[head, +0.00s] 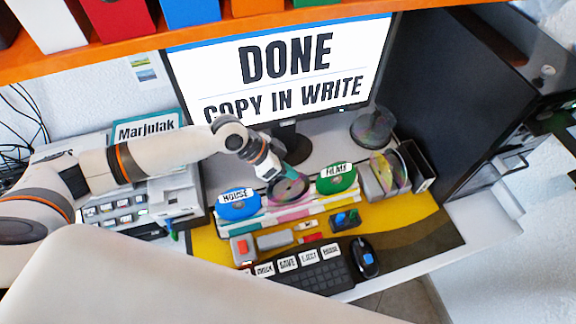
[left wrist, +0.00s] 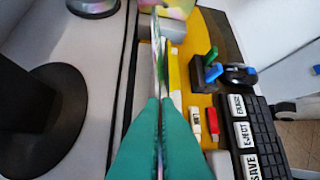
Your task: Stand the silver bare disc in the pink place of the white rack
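The silver bare disc (head: 290,190) stands near upright in the middle of the white rack (head: 262,219), between a blue disc (head: 238,206) and a green disc (head: 337,180). Pink shows on the rack just below it. My left gripper (head: 283,178) is at its upper edge. In the left wrist view the teal fingers (left wrist: 160,105) are closed together on the disc (left wrist: 161,62), seen edge-on. I cannot tell whether its lower edge rests fully in the slot. My right gripper is not in view.
A monitor (head: 285,62) reading "DONE COPY IN WRITE" stands behind. A disc spindle (head: 372,130) and a grey holder with shiny discs (head: 388,172) are at right. A keyboard (head: 318,277), mouse (head: 366,258) and small blocks (head: 243,248) lie in front. An orange shelf (head: 130,45) is above.

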